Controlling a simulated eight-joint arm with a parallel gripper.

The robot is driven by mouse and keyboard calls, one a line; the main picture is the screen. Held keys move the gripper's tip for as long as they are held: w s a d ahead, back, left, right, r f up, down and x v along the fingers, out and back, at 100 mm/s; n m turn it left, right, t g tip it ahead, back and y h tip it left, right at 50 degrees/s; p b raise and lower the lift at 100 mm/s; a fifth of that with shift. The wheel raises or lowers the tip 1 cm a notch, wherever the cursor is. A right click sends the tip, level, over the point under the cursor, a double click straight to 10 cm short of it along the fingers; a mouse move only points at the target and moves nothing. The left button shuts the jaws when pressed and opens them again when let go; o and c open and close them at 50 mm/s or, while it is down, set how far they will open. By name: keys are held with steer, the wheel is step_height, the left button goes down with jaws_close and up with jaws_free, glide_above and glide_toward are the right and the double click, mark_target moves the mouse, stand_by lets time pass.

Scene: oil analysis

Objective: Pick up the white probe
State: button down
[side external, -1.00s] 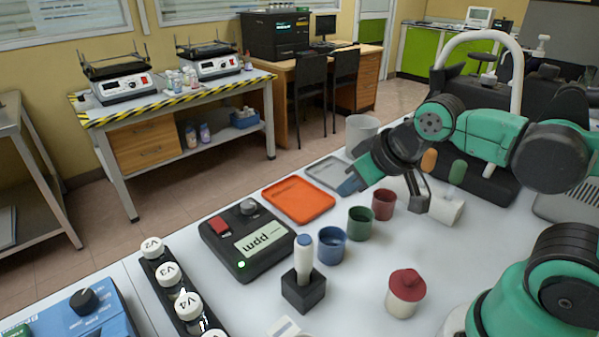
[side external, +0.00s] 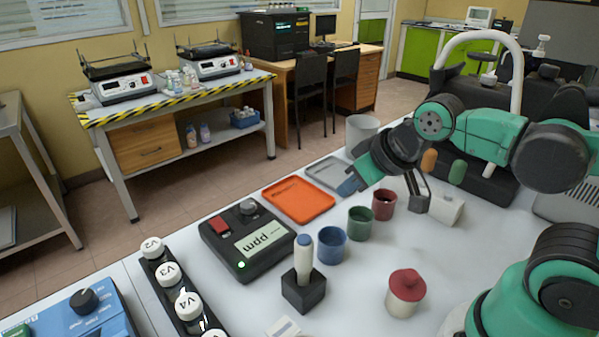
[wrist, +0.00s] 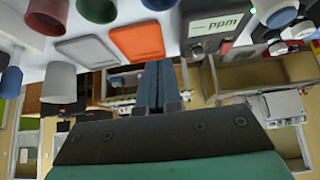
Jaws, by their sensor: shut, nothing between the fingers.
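The white probe (side external: 304,262) has a blue top and stands upright in a small black holder (side external: 303,291) on the white table, left of the red-topped jar. My gripper (side external: 350,186) is above the table's far side, near the grey tray, well apart from the probe. Its dark blue fingers lie side by side and closed in the wrist view (wrist: 161,82), with nothing held between them. I cannot surely pick out the probe in the wrist view.
Blue (side external: 332,246), green (side external: 361,223) and red (side external: 383,204) cups stand in a row behind the probe. A black ppm meter (side external: 247,243) is to its left, a red-topped jar (side external: 405,293) to its right. An orange tray (side external: 298,200) and grey tray (side external: 327,172) lie behind.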

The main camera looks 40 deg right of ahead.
steer(key=shift+c, duration=2.2)
jaws_free()
steer(key=shift+r, duration=0.1)
step_height(320, 180, up, 5)
steer(key=n+g, duration=0.2)
steer(key=g, duration=0.5)
glide_above(305, 241)
steer(key=shift+w, duration=0.15)
step_height(305, 241, down, 5)
steer(key=shift+f, duration=3.25)
